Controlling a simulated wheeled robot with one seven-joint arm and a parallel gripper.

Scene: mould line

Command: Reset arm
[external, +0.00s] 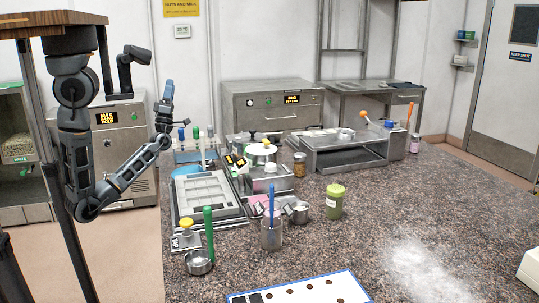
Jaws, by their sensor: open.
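My arm comes down at the left from a mount under a wooden shelf, bends near the table's left edge and reaches up to the right. My gripper (166,103) is at the end of the arm, raised above the back left of the speckled stone table (400,215). It looks empty and touches nothing that I can make out. The gap between its fingers is too small to see clearly.
A beaker with a blue-handled tool (270,232), a small pan (198,262) with a green-handled tool, a green jar (335,200) and a blue-edged board (300,290) stand toward the front. Ovens (275,105) line the back. White powder (420,265) lies at the right; the table's right side is mostly clear.

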